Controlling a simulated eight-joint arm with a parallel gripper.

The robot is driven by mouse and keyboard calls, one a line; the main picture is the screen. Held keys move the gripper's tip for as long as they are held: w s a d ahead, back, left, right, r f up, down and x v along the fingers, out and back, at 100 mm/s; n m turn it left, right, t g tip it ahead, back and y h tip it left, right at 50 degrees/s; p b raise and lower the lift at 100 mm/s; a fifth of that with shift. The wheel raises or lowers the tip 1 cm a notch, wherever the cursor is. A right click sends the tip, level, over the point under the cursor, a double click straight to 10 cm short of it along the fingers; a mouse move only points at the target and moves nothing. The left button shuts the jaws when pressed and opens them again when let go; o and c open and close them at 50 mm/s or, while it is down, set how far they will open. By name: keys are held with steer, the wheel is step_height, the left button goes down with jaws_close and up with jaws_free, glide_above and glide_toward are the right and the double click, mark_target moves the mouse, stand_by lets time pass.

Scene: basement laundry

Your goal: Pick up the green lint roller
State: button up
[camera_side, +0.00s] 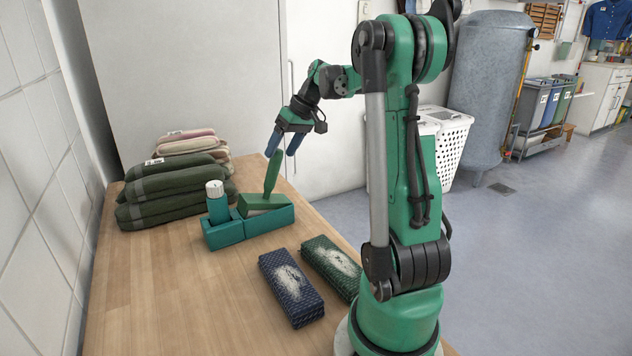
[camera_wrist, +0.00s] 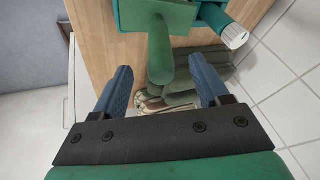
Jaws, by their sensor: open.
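The green lint roller (camera_side: 272,176) stands tilted in a teal caddy (camera_side: 266,222), its handle pointing up. In the wrist view the lint roller handle (camera_wrist: 160,54) reaches toward the space between my two blue fingers, its head at the top of the picture. My gripper (camera_side: 283,146) is open and empty, a little above the handle's tip in the side view. The gripper also shows in the wrist view (camera_wrist: 160,90), with its fingers spread on either side. The fingers do not visibly touch the handle.
A teal bottle with a white cap (camera_side: 217,200) stands in the caddy's left part. Folded towels (camera_side: 175,182) are stacked at the back left. The wooden table's left front is clear.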

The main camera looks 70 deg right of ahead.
mark_target(274, 165)
steer(key=x, duration=0.5)
jaws_close()
